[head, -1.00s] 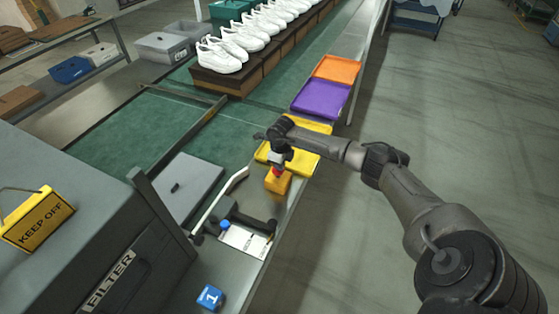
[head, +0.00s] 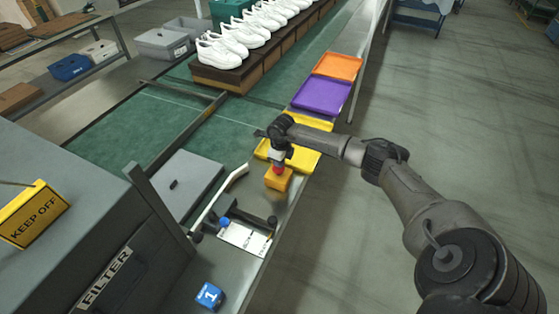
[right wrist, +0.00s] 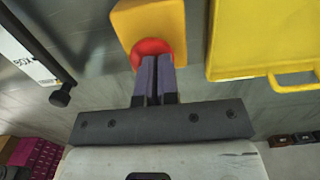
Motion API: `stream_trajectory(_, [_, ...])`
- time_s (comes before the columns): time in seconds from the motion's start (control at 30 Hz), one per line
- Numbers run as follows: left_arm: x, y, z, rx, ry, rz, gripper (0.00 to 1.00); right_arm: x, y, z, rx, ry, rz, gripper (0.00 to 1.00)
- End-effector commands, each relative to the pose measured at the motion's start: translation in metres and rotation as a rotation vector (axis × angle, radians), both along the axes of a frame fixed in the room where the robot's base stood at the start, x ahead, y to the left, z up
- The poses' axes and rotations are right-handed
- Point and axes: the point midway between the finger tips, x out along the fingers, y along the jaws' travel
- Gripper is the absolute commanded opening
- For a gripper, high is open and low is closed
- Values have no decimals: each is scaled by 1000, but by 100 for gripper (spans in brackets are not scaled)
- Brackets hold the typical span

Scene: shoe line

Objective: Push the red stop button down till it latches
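The red stop button (right wrist: 150,47) sits on a yellow box (right wrist: 148,17), seen in the right wrist view. In the head view the yellow box (head: 278,180) stands on the grey bench edge, with the red button (head: 279,170) partly hidden under my gripper. My right gripper (right wrist: 155,60) has its two fingers together with nothing between them. Its tips are at the red button and appear to touch it; whether the button is pressed in cannot be told. In the head view the right gripper (head: 279,163) points down over the button. My left gripper is not in view.
A yellow tray (head: 303,158), a purple tray (head: 322,96) and an orange tray (head: 337,66) line the bench edge beyond the box. A clamp-like fixture with a white card (head: 243,237) and a blue tag (head: 209,295) lie nearer. White shoes (head: 219,54) stand behind.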

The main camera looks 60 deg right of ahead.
Motion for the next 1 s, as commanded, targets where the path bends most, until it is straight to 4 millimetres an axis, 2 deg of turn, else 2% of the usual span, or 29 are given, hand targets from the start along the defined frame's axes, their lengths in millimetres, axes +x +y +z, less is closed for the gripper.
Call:
stream_trajectory(0.03, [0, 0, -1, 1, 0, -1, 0, -6, 4, -15, 1, 22, 4, 0])
stream_trajectory(0.17, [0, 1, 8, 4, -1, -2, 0, -6, 2, -2, 1, 20, 2, 0])
stream_trajectory(0.4, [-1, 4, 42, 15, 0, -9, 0, -5, -7, 52, -5, 2, -8, 0])
stream_trajectory(0.43, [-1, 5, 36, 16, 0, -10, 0, -5, -7, 53, -5, 1, -7, 0])
stream_trajectory(0.6, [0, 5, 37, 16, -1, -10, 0, -5, -7, 88, -5, -2, -7, 0])
stream_trajectory(0.8, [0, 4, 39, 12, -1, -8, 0, -6, -7, 120, -5, -2, -6, 0])
stream_trajectory(1.0, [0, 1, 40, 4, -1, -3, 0, -7, -7, 138, -4, -1, -7, 0])
